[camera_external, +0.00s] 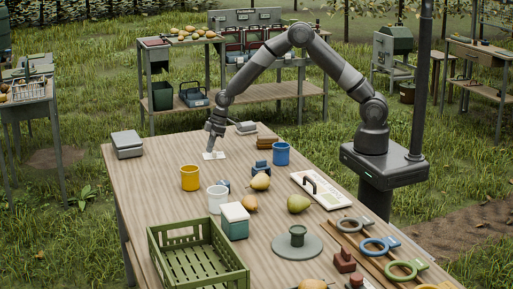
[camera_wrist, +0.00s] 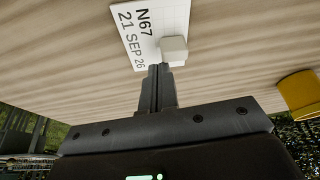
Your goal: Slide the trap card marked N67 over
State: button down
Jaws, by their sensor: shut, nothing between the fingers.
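The trap card (camera_wrist: 150,28) is white with a grid and reads N67 and 21 SEP 26 in the wrist view. A small pale block (camera_wrist: 174,50) sits at its near edge, on or beside the card. In the external view the card (camera_external: 220,156) lies flat on the wooden table near its far end. My gripper (camera_wrist: 161,70) is shut and empty, its fingertips pointing down at the card's near edge beside the pale block. The gripper (camera_external: 210,149) stands over the card in the external view. I cannot tell whether the tips touch it.
A yellow cup (camera_external: 190,178) stands nearest the card, and shows at right in the wrist view (camera_wrist: 301,94). A blue cup (camera_external: 281,154), white cup (camera_external: 217,199), grey box (camera_external: 127,144) and pears (camera_external: 299,203) stand around. A green crate (camera_external: 197,262) is in front. Table left of the card is clear.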

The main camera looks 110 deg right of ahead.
jog(key=s, duration=0.7)
jog(key=shift+s, duration=0.2)
jog(key=shift+w, duration=0.15)
jog(key=shift+w, duration=0.15)
dwell(0.5)
jog(key=w, duration=0.3)
jog(key=shift+w, duration=0.3)
jog(key=v, duration=1)
jog(key=n+g, duration=0.3)
jog(key=g, duration=0.1)
send_near(215, 152)
jog(key=w, duration=0.2)
jog(key=f, duration=0.8)
jog(key=shift+w+a+f, duration=0.15)
jog(key=shift+a+f, duration=0.2)
jog(key=shift+a, duration=0.05)
jog(key=s, duration=0.2)
jog(key=shift+s+d+f, duration=0.3)
jog(key=shift+d+f, duration=0.05)
jog(key=shift+f, duration=0.05)
jog(key=shift+s+d, duration=0.15)
jog(key=shift+s, duration=0.45)
